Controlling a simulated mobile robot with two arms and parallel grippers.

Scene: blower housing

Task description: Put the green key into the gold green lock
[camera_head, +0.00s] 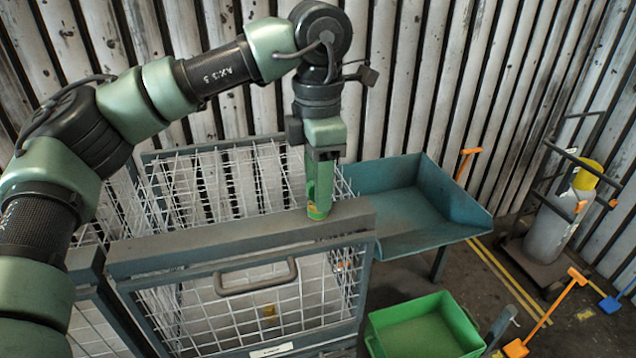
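My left gripper (319,207) points straight down at the right part of the cage's dark top beam. A long green piece (320,183) extends down below the gripper's dark body. Its lower end is brighter green, with small yellow and red patches, and overlaps the beam in the picture. I cannot tell whether this is the green key, the fingers, or both, nor whether it touches the beam. A small gold item (269,310) shows low behind or on the front mesh; I cannot tell whether it is the lock. My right gripper is not in view.
The wire cage (240,240) has a handle (255,279) on its front. A teal tray table (420,215) stands behind to the right, with a green bin (425,330) in front. A gas cylinder (553,220) stands on a trolley at right. Orange-handled tools (545,315) are nearby.

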